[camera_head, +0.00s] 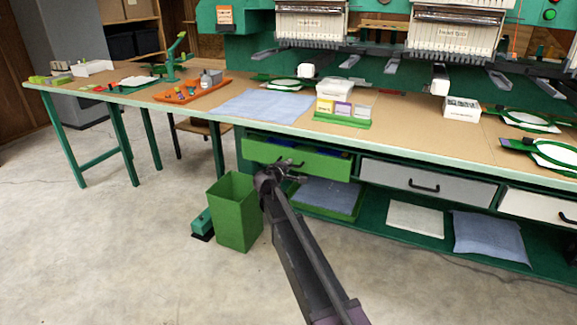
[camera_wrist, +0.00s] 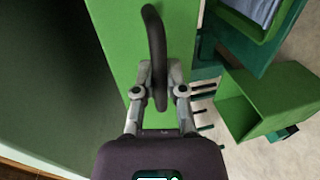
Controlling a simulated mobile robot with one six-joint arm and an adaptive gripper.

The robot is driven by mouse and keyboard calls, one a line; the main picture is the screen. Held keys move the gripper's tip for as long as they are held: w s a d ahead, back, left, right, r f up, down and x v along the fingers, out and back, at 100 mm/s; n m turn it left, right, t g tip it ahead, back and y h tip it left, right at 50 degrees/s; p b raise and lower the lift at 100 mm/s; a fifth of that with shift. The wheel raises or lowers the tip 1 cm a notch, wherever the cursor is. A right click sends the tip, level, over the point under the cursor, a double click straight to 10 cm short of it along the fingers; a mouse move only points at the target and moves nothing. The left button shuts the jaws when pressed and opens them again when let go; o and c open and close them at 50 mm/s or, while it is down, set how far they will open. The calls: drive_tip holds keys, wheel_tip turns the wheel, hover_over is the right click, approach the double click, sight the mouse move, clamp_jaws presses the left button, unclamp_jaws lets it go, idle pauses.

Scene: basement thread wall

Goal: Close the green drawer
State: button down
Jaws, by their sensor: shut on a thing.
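The green drawer (camera_head: 318,163) under the long table is pulled out somewhat, its front standing ahead of the grey drawer beside it. Some blue contents show over its front edge. My gripper (camera_head: 290,168) is at the drawer's front. In the wrist view my gripper (camera_wrist: 158,80) has its two fingers on either side of the black handle (camera_wrist: 153,28), shut on it. The drawer front (camera_wrist: 118,45) fills the strip behind the handle. In the head view my arm and gripper hide most of the handle.
A green bin (camera_head: 238,215) stands on the floor close left of my arm. A grey drawer (camera_head: 425,183) to the right is shut. A low green shelf (camera_head: 385,238) holds folded cloth. Embroidery machines stand on the table (camera_head: 400,130). The front floor is clear.

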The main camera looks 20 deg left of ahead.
sight(294, 158)
drive_tip(key=shift+r+x, duration=0.25)
drive_tip(key=shift+x, duration=0.9)
drive_tip(key=shift+r+x, duration=0.25)
drive_tip(key=shift+x, duration=0.9)
drive_tip(key=shift+w, duration=0.15)
drive_tip(key=c, duration=0.7)
unclamp_jaws()
drive_tip(key=shift+s, duration=0.2)
drive_tip(key=f+p+v, duration=0.1)
drive_tip(key=p+v, duration=0.2)
drive_tip(key=v, duration=1.5)
drive_tip(key=w+a+n+b, duration=0.1)
drive_tip(key=a+n, duration=0.4)
drive_tip(key=n, duration=0.1)
drive_tip(key=w+a+n+t+b, duration=0.1)
drive_tip(key=a+n, duration=0.5)
drive_tip(key=w+a+r+n+t+b, duration=0.1)
drive_tip(key=a+n, duration=0.5)
